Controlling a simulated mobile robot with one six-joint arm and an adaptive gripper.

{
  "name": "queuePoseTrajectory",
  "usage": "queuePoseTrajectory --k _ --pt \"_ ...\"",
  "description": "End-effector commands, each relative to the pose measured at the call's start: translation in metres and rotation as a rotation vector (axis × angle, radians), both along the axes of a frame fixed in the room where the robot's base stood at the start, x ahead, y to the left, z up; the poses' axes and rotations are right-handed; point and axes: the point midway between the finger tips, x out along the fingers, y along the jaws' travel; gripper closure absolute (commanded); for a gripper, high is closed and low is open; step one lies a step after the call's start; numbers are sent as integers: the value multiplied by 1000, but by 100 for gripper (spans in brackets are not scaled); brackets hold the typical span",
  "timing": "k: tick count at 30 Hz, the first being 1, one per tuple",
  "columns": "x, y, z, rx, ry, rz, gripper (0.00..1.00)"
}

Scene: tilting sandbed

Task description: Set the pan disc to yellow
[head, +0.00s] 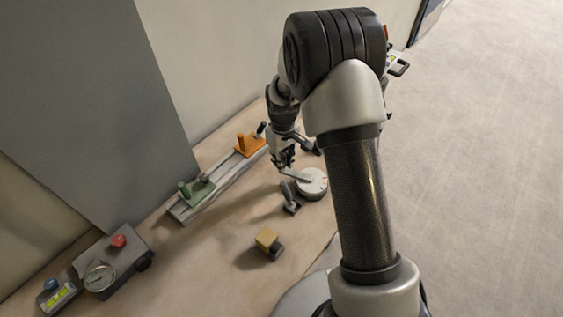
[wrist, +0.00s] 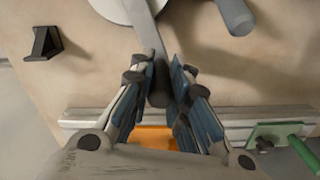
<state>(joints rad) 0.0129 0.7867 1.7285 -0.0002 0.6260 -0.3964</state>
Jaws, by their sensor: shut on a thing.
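The pan disc (head: 313,187) is a pale round disc lying on the sandy bed, with a grey handle reaching out from it. In the wrist view, part of the disc (wrist: 118,8) shows at the top edge. Its handle (wrist: 150,45) runs down between my fingers. My gripper (head: 284,161) is shut on the handle's dark end; in the wrist view, my gripper (wrist: 158,90) has one finger on each side of it. I see no yellow mark on the disc, and most of its face is cut off or too small to read.
A metal rail (head: 225,183) carries an orange block (head: 250,145) and a green block (head: 197,190). A yellow block (head: 266,238) and a gauge box (head: 108,262) are nearer. A black wedge (wrist: 43,42) stands across from the lever.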

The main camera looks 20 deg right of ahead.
Motion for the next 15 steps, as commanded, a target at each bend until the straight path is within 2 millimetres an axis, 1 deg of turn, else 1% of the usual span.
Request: queuePoseTrajectory --k 3,6,9,15 --pt "11 -10 1 0 1 -139 100" --pt "20 -18 1 0 -1 -231 100" --pt "25 -24 1 -1 0 -231 100" --pt "27 -26 1 -3 -7 -224 100"
